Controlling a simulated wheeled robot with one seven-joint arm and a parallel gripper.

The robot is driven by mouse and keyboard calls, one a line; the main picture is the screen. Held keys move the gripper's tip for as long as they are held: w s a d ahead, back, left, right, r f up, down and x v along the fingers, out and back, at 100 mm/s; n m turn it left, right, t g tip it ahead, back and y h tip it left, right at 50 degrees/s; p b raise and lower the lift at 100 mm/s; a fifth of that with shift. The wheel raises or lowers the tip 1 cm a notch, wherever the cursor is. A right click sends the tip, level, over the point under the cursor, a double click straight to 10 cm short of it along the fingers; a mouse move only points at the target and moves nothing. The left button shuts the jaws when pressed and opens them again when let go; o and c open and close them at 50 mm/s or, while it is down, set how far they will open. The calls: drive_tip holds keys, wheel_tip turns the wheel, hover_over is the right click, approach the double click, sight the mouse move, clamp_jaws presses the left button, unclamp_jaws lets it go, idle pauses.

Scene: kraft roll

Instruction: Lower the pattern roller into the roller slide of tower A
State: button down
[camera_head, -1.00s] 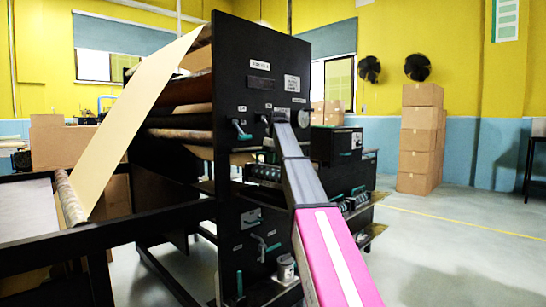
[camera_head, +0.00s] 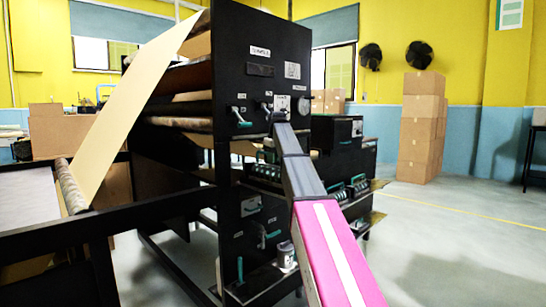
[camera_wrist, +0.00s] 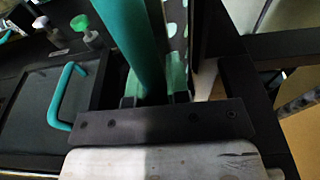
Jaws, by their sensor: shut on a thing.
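Tower A (camera_head: 226,150) is the tall black panel left of centre, with a blurred label plate near its top. My gripper (camera_wrist: 155,88) is at the panel's upper part, at the end of my pink and grey arm. In the wrist view its fingers are shut around the lower end of a teal bar handle (camera_wrist: 128,35). A dark strip with pale dots (camera_wrist: 176,28), possibly the pattern roller, shows beside the handle, to its right. The roller slide cannot be clearly made out. In the head view my arm hides the gripped spot.
A teal loop handle (camera_wrist: 62,95) on a dark panel and a green knob (camera_wrist: 79,23) lie left of my gripper. Other teal-handled levers (camera_head: 240,119) sit on the tower. A cream paper web (camera_head: 125,105) slopes down left. Open floor (camera_head: 450,250) lies right; stacked cartons (camera_head: 420,130) stand behind.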

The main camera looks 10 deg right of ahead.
drive_tip(key=shift+f, duration=0.15)
drive_tip(key=c, duration=1)
unclamp_jaws()
drive_tip(key=shift+r, duration=1.75)
drive_tip(key=shift+s+d+r, duration=0.35)
drive_tip(key=shift+s+d, duration=1.2)
drive_tip(key=shift+s, duration=0.6)
drive_tip(key=shift+s+d+r, duration=0.3)
drive_tip(key=shift+s+d, duration=1.3)
drive_tip(key=shift+s, duration=0.55)
drive_tip(key=shift+s+d+r, duration=0.35)
drive_tip(key=shift+s+d, duration=1.2)
drive_tip(key=shift+s, duration=0.6)
